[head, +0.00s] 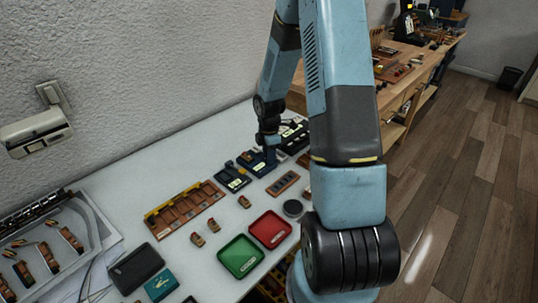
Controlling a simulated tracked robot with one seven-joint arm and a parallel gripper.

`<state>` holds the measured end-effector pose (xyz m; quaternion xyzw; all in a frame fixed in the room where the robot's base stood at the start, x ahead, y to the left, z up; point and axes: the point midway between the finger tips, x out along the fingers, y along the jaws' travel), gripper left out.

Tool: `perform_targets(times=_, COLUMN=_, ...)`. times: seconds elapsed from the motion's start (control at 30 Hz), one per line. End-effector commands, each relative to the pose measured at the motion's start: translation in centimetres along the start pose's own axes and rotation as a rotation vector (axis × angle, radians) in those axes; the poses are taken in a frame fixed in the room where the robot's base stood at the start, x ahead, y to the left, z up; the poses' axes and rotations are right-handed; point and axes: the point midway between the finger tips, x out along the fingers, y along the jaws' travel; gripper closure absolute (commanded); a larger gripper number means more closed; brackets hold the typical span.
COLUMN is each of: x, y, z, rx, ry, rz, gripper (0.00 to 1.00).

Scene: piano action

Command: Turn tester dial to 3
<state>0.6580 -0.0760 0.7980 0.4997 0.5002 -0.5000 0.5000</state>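A dark blue box (253,163) sits on the white table toward the back, and it may be the tester. A dark device with a pale yellow display (234,178) sits just in front and to the left of it. My gripper (269,152) points down at the right part of the blue box, at or just above its top. I cannot tell whether it touches. The fingers are too small and dark to tell open from shut. No dial or number can be made out; my gripper may cover it.
The white table (135,195) holds an orange slotted tray (186,210), a green tray (240,257), a red tray (270,230), a dark round item (293,208) and a black case (136,268). Piano action parts (45,250) lie at left. A wooden bench (425,58) stands behind.

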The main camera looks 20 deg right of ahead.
Motion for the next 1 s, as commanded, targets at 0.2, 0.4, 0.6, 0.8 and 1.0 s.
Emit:
perform_targets(times=0.2, x=-0.02, y=0.02, z=0.00, rx=0.000, ry=0.000, rz=0.001, gripper=0.91)
perform_targets(times=0.4, x=-0.03, y=0.04, z=0.00, rx=0.000, ry=0.000, rz=0.001, gripper=1.00)
perform_targets(times=0.6, x=-0.04, y=0.07, z=-0.02, rx=0.020, ry=0.000, rz=0.002, gripper=1.00)
perform_targets(times=0.8, x=-0.05, y=0.09, z=-0.06, rx=0.104, ry=0.000, rz=0.002, gripper=1.00)
perform_targets(times=1.0, x=-0.06, y=0.10, z=-0.02, rx=0.261, ry=0.000, rz=0.002, gripper=1.00)
